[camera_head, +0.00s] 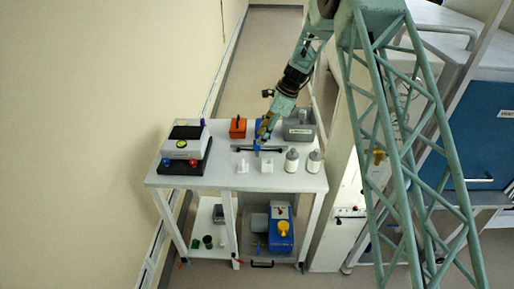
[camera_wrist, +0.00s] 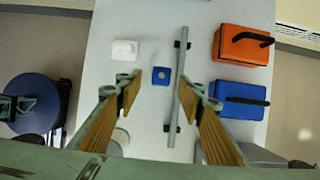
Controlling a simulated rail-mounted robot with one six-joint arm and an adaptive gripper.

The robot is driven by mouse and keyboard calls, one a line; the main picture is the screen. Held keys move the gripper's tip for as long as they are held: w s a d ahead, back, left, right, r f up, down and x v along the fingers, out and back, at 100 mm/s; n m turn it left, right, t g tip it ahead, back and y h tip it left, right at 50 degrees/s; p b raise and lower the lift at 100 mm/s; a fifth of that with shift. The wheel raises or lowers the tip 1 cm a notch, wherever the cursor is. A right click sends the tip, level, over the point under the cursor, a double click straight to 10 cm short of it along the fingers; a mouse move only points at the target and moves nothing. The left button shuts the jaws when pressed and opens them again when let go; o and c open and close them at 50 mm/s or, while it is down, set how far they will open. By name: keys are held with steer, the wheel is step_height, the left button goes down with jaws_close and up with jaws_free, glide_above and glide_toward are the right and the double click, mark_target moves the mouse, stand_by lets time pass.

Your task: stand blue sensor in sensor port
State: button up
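A small blue block with a pale round centre, which looks like the blue sensor (camera_wrist: 161,76), is on the white table. In the wrist view it shows between and just beyond my fingertips (camera_wrist: 159,90), touching neither finger. My gripper (camera_head: 263,135) is open and empty, pointing down over the table. Two small white fixtures stand at the table's front, a left one (camera_head: 243,166) and a right one (camera_head: 267,165). The left one shows in the wrist view (camera_wrist: 124,50). I cannot tell which is the sensor port.
A grey bar (camera_wrist: 177,60) runs close beside the sensor. Behind it are an orange box (camera_head: 238,128), a blue box (camera_wrist: 240,100) with a black handle, and a grey case (camera_head: 300,125). White bottles (camera_head: 292,161) stand at right, a device (camera_head: 184,150) at left.

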mark_target(257, 149)
steer(key=shift+a+f, duration=0.1)
steer(key=shift+f, duration=0.1)
steer(key=shift+a+f, duration=0.1)
steer(key=shift+f, duration=0.05)
steer(key=shift+p+x, duration=0.3)
steer(key=shift+x, duration=2.1)
steer(key=shift+w, duration=0.1)
steer(key=shift+c, duration=0.7)
steer(key=c, duration=0.9)
